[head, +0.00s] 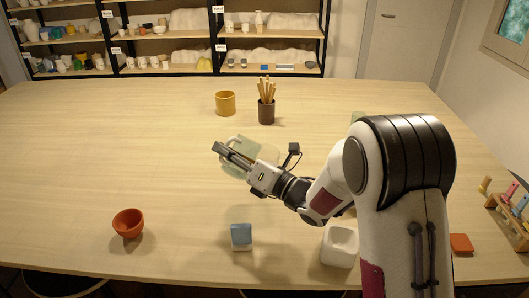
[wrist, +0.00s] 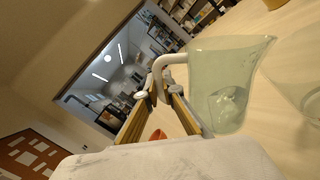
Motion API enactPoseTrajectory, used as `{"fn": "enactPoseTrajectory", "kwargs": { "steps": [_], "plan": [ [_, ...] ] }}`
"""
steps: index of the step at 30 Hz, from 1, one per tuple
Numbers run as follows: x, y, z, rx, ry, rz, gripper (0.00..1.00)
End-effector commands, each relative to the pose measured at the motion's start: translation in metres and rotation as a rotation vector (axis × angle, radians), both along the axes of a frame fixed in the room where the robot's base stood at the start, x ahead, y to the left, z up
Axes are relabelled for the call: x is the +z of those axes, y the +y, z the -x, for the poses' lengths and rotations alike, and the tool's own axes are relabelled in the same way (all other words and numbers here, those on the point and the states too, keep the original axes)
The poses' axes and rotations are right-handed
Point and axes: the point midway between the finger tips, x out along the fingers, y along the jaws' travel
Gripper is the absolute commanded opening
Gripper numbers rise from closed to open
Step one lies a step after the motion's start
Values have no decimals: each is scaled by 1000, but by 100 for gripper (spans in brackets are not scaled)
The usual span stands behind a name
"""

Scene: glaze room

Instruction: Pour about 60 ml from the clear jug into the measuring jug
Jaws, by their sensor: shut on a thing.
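My gripper (head: 222,150) is shut on the handle of a pale green, see-through jug (head: 264,152), over the middle of the table. In the wrist view the fingers (wrist: 162,88) close around its pale handle, and the jug's body (wrist: 213,68) stands to their right. A rounded, shiny patch shows low in the jug; I cannot tell the liquid level. Another clear vessel (wrist: 304,68) is partly in view at the right edge of the wrist view. I cannot tell for sure which is the measuring jug. My arm and gripper hide part of this area in the head view.
A yellow mug (head: 225,103) and a dark pot of wooden tools (head: 266,110) stand behind. In front are an orange bowl (head: 128,223), a blue-topped block (head: 241,236) and a white holder (head: 339,247). A greenish thing (head: 358,117) is mostly hidden behind my arm. The table's left is clear.

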Motion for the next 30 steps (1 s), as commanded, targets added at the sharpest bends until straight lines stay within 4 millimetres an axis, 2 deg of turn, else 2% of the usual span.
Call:
{"fn": "enactPoseTrajectory", "kwargs": {
  "steps": [21,30],
  "plan": [
    [-1,4,4,1,-56,51,0],
    [-21,11,12,0,-119,107,0]
  ]
}}
